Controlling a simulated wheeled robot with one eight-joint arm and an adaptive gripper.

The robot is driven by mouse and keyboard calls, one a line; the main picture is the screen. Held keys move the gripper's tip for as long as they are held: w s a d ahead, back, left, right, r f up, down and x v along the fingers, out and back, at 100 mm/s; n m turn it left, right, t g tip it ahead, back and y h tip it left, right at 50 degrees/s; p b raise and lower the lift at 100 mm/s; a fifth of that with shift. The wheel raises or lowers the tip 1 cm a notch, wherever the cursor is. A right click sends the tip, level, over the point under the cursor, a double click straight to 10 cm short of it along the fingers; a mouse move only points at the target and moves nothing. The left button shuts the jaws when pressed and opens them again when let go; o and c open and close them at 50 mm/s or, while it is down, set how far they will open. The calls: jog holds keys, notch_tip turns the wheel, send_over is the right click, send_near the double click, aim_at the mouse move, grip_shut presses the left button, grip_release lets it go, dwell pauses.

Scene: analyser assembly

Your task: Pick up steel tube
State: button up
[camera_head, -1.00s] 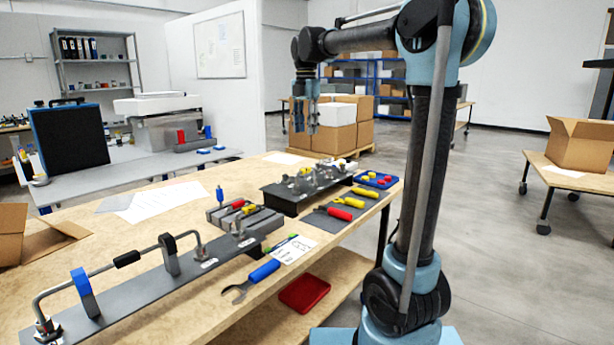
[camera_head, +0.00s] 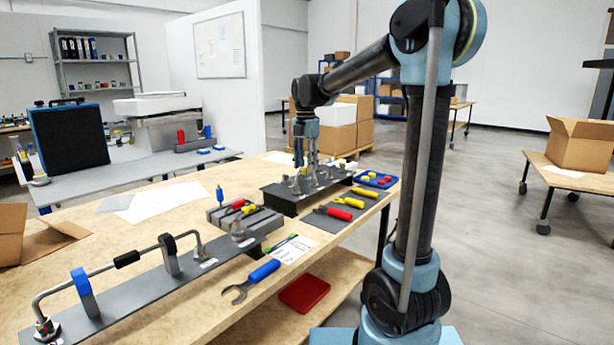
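A bent steel tube (camera_head: 94,273) runs along a dark grey fixture plate (camera_head: 128,302) at the front left of the wooden table. It passes a blue clamp (camera_head: 85,292) and a dark clamp (camera_head: 169,255), and its ends go down into metal fittings. My gripper (camera_head: 306,170) is far from this tube, pointing down over a black raised fixture (camera_head: 284,201) with several metal fittings on top. Its two fingers look apart, and their tips blend with the fittings. I cannot tell whether they touch anything there or whether another tube is among the fittings.
A wrench with a blue handle (camera_head: 252,281) and a paper card lie near the table's front edge. Pliers with red handles (camera_head: 340,214), a yellow-handled tool and a blue tray (camera_head: 376,180) are right of the black fixture. A grey block with small tools (camera_head: 240,213) stands mid-table.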

aim_at(306, 173)
jog(key=shift+f, duration=2.2)
grip_shut()
